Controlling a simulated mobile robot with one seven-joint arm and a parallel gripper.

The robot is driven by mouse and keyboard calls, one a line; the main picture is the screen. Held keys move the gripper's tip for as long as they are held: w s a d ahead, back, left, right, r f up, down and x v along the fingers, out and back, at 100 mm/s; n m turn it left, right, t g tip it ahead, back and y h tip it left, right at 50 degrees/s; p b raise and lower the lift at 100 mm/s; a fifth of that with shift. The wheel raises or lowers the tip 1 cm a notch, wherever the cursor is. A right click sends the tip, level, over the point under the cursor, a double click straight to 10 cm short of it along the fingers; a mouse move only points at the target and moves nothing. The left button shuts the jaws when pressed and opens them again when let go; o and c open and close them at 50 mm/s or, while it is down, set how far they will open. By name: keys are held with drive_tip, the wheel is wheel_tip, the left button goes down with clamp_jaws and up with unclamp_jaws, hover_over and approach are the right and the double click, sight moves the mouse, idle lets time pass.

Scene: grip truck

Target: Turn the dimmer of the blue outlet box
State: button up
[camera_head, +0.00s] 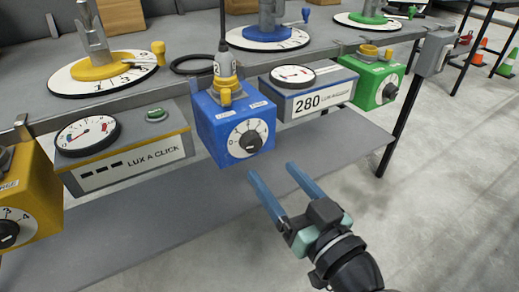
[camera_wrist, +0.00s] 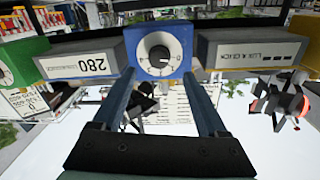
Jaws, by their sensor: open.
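The blue outlet box (camera_head: 218,133) hangs at the front edge of the bench, in the middle of the head view. Its front carries a white dial with a black dimmer knob (camera_head: 250,141). In the wrist view the blue box (camera_wrist: 178,38) appears upside down at the top centre, with the dimmer knob (camera_wrist: 160,53) facing the camera. My gripper (camera_head: 275,174) is open and empty, with two blue fingers pointing at the box from in front and below. In the wrist view the fingertips (camera_wrist: 155,78) lie either side of and below the knob, apart from it.
A grey meter box marked 280 (camera_head: 330,98) stands right of the blue box, and a Lux A Click box (camera_head: 110,175) stands left. A green box (camera_head: 365,85) and a yellow box (camera_head: 30,185) flank them. A grey shelf (camera_head: 180,220) runs below. Open floor lies at right.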

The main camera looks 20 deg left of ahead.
sight(254, 147)
drive_tip(key=b+x, duration=0.1)
drive_tip(key=x, duration=0.6)
drive_tip(key=shift+w+a, duration=0.25)
clamp_jaws()
